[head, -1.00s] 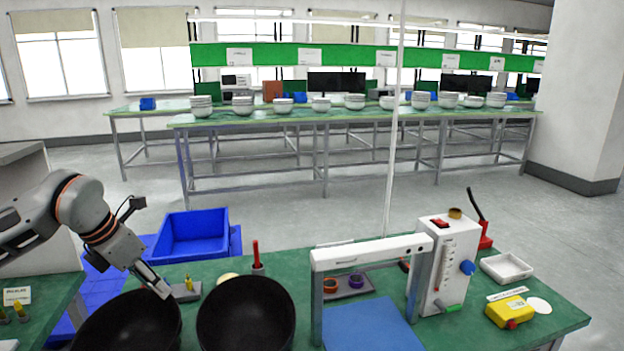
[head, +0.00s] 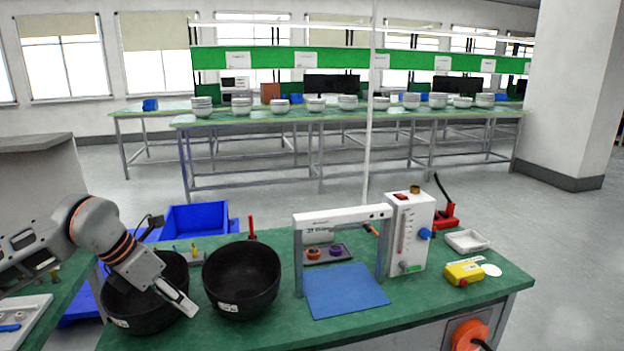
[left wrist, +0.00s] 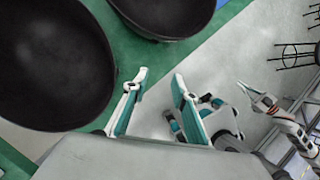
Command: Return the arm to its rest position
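My left gripper (head: 178,296) hangs in front of the left black bowl (head: 140,312) in the head view, over the bowl's near right rim. In the left wrist view its two fingers (left wrist: 158,92) stand apart with nothing between them. The two black bowls also show there, the nearer one (left wrist: 50,70) large at the left and the other (left wrist: 170,18) at the top. My right arm shows small at the right of the left wrist view, with its gripper (left wrist: 262,102) clear of the bench; its finger opening is too small to judge.
The green bench (head: 250,335) holds a second black bowl (head: 242,280), a white frame over a blue mat (head: 345,292), a white instrument box (head: 408,235), a yellow device (head: 463,273) and a white tray (head: 467,241). A blue bin (head: 197,217) stands behind. Floor beyond is open.

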